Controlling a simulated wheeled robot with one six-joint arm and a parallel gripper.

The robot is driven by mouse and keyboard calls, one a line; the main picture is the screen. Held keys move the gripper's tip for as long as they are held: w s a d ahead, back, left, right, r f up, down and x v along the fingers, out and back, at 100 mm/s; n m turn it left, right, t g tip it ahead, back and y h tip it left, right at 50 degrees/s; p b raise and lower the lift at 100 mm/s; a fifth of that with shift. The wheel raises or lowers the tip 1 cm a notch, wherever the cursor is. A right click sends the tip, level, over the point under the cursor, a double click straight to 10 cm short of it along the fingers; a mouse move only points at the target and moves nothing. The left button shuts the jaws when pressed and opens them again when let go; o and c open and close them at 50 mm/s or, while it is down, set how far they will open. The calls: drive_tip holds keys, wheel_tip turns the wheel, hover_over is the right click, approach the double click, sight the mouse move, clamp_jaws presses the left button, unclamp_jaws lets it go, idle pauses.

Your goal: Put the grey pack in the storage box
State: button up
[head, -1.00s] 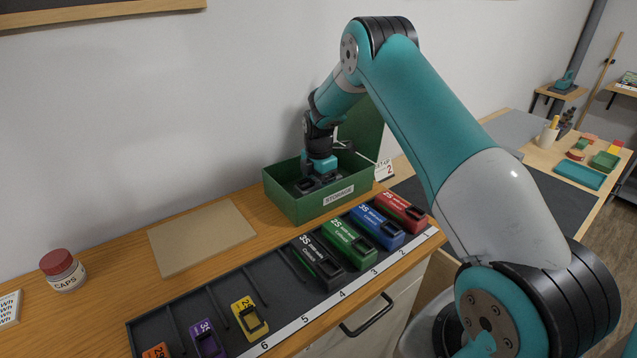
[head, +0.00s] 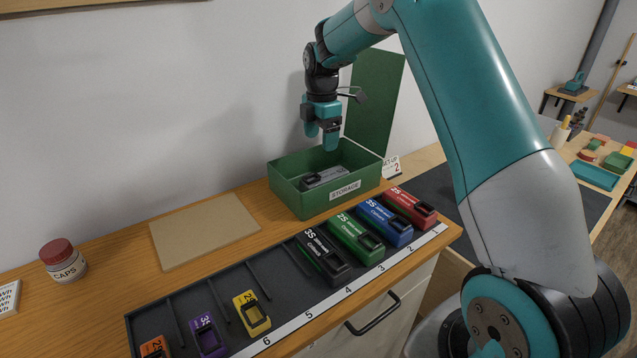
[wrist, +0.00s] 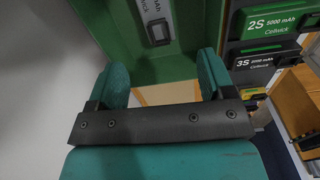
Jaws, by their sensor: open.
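My gripper (head: 321,140) is open and empty, above the box and apart from the pack. In the wrist view my gripper (wrist: 165,85) shows its two teal fingers spread, with the grey pack (wrist: 156,22) in the box beyond them. The upper end of the pack is cut off there.
A dark rack holds black (head: 324,257), green (head: 356,239), blue (head: 385,222) and red (head: 410,207) packs in front of the box. Yellow (head: 252,313) and purple (head: 207,335) packs sit further left. A tan board (head: 204,232) and caps jar (head: 63,261) are on the worktop.

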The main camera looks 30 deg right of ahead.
drive_tip(key=s+a+r+m, duration=0.2)
drive_tip(key=s+a+r, duration=0.4)
drive_tip(key=a, duration=0.4)
drive_tip(key=s+a+m+y, duration=0.1)
drive_tip(key=s+a+m, duration=0.2)
drive_tip(key=s, duration=0.7)
drive_tip(key=s+a+r+m+y, duration=0.1)
drive_tip(key=s+a+m, duration=0.2)
drive_tip(key=s+a, duration=0.4)
drive_tip(key=s+a+r+m+y, duration=0.1)
drive_tip(key=s+a, duration=0.4)
drive_tip(key=s, duration=0.7)
drive_tip(key=shift+s+a+r+m+y, duration=0.25)
drive_tip(key=shift+s+m+y, duration=0.2)
drive_tip(key=shift+m, duration=0.45)
drive_tip(key=shift+w, duration=0.1)
